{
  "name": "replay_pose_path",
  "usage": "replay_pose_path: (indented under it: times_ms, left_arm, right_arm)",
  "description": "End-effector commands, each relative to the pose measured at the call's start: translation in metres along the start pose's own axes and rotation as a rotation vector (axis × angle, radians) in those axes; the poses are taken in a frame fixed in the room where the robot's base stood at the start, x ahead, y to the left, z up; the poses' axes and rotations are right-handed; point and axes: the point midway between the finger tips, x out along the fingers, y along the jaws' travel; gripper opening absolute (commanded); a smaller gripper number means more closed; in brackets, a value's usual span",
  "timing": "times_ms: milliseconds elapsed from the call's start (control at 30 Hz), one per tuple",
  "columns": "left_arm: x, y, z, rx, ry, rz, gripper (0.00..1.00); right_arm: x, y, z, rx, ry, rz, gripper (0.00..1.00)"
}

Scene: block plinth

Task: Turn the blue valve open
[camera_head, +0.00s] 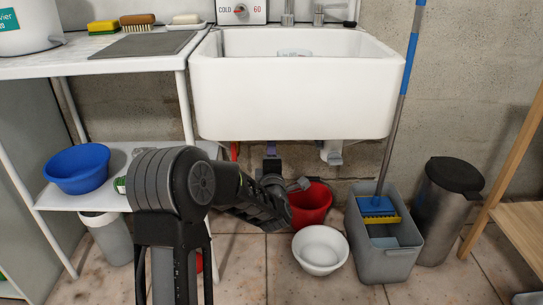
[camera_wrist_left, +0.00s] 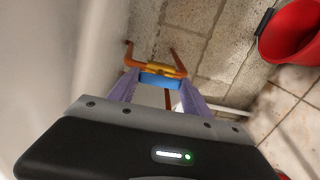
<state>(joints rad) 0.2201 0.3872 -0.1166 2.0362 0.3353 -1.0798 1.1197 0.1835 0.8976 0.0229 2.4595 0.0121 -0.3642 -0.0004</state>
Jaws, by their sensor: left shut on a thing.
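The blue valve handle (camera_wrist_left: 160,81) shows in the left wrist view, in front of a yellow-orange fitting (camera_wrist_left: 158,70) with copper-coloured pipes. My left gripper (camera_wrist_left: 158,84) has its two purple fingers on either side of the blue handle and is shut on it. In the head view my left arm reaches in under the white sink, and the left gripper (camera_head: 271,152) is just below the basin's underside. The valve is hidden in the head view. My right gripper is in neither view.
The white sink (camera_head: 296,105) hangs above my left gripper. A white drain (camera_head: 332,152) is to its right. A red bucket (camera_head: 312,205), a white bowl (camera_head: 320,249), a grey mop bucket (camera_head: 385,262) with mop, and a bin (camera_head: 442,215) stand on the floor. A shelf with a blue bowl (camera_head: 78,170) is left.

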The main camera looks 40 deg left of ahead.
Motion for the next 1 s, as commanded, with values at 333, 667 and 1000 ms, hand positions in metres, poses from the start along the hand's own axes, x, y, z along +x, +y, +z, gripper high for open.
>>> replay_pose_path:
  times_ms: [333,667,1000]
  left_arm:
    - [-0.0002,-0.001,-0.0005,-0.005,0.001,-0.002,0.16]
    - [-0.0001,-0.0004,-0.0002,-0.004,0.001,-0.001,0.78]
    - [-0.009,0.001,0.0003,-0.003,0.0,-0.001,0.78]
  right_arm:
    - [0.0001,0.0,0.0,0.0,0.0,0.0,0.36]
    - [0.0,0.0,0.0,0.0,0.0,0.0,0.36]
    - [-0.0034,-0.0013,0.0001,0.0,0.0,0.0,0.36]
